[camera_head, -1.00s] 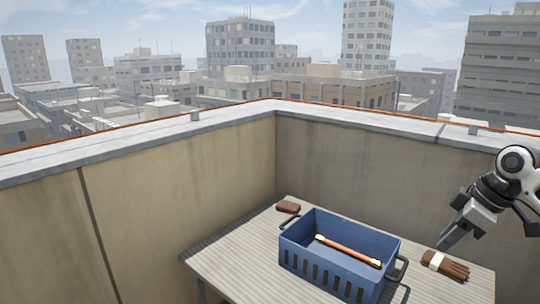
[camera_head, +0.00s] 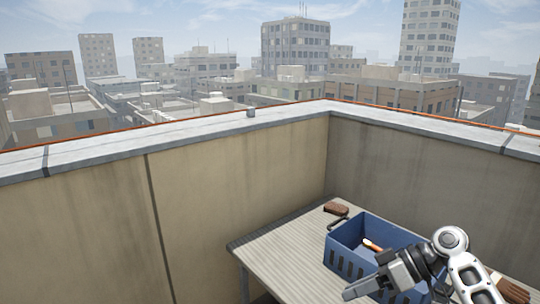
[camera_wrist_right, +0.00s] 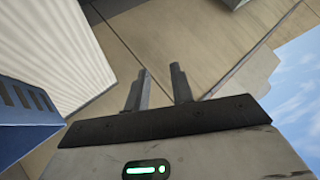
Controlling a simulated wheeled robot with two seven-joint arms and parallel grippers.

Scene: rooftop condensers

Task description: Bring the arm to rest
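My right gripper (camera_head: 362,287) is in front of the blue crate (camera_head: 341,262) in the head view and covers part of it. In the right wrist view its two fingers (camera_wrist_right: 161,84) stand apart with nothing between them. The blue crate also shows at the left edge of the wrist view (camera_wrist_right: 22,103). A copper-coloured rod (camera_head: 373,245) lies in the crate, mostly hidden by my right arm. My left gripper is not in view.
The crate stands on a grey slatted table (camera_head: 285,247) in a corner of the parapet wall (camera_head: 235,185). A brown block (camera_head: 336,208) lies behind the crate. A brown bundle (camera_head: 512,291) at the right is partly hidden by my arm. The table's left part is clear.

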